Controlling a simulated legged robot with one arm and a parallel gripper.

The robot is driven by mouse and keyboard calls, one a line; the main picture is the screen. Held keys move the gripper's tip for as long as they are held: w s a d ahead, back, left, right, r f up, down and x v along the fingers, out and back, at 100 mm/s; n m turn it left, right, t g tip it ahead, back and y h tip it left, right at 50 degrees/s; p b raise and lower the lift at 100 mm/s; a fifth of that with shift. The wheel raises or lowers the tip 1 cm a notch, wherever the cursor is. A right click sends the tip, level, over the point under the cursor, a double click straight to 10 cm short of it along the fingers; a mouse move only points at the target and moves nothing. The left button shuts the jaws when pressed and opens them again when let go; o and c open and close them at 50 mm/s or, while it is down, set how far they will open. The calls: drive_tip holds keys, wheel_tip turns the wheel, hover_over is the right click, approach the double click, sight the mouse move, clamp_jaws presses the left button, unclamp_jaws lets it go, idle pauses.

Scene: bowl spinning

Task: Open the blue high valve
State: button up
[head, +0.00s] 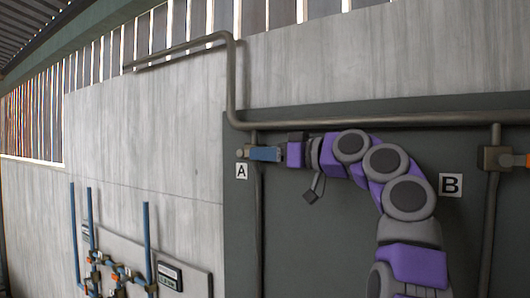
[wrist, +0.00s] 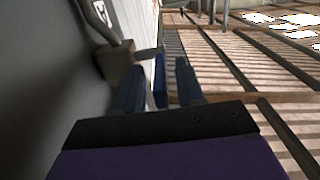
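The blue valve handle (wrist: 159,76) shows in the wrist view as a narrow blue bar between my two fingers. It joins a brownish valve body (wrist: 116,62) close to the wall. My gripper (wrist: 160,70) is open, with one finger on each side of the handle and gaps visible between. In the head view my gripper (head: 268,154) reaches left to the valve body (head: 242,153) above the label A (head: 241,171). There the blue fingers and the handle overlap, so I cannot separate them clearly.
A horizontal pipe (head: 400,121) runs above my arm. Smaller blue pipes (head: 148,235) stand at the lower left. The dark wall panel (head: 310,240) is close behind my arm.

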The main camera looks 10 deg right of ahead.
drive_tip(key=shift+w+a, duration=0.15)
clamp_jaws()
idle(0.4)
